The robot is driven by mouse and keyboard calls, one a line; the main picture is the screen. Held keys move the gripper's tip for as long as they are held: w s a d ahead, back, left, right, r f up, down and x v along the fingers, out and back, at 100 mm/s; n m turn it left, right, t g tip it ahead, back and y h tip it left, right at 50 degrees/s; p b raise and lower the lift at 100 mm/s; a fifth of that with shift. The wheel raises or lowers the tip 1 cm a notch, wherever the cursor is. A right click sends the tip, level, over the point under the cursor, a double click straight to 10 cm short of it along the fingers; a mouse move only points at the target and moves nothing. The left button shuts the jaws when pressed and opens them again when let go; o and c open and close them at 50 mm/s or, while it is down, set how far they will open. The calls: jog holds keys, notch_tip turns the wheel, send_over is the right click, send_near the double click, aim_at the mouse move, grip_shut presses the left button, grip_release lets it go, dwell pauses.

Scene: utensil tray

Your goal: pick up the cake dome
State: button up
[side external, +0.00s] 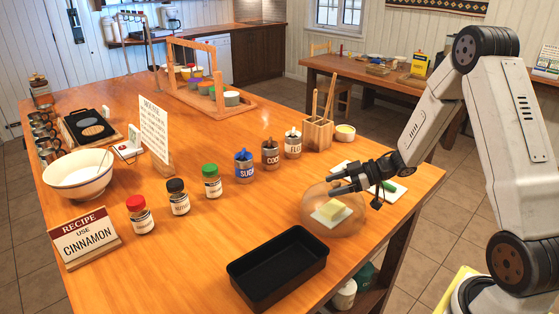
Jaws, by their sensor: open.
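The cake dome (312,204) is a clear, slightly brownish see-through cover near the right edge of the wooden table. It stands over a pale yellow block (331,209), like butter, on a small white base. My gripper (337,180) is at the top of the dome, with its dark fingers pointing left and apart. The gripper overlaps the dome's upper part, where a knob would be hidden, and I cannot tell whether the fingers touch it.
A black loaf pan (278,266) lies in front of the dome. A white board (388,194) with a green item is behind the gripper. A utensil holder (318,134), small bowl (345,132) and labelled canisters (270,154) stand further back. The table's right edge is close.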

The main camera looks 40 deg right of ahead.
grip_shut()
jog(key=shift+r, duration=0.15)
jog(key=shift+r, duration=0.75)
jog(key=s+a+r, duration=0.3)
jog(key=s+r, duration=0.8)
jog(key=s, duration=0.2)
jog(key=shift+s+r, duration=0.15)
jog(key=shift+s, duration=0.2)
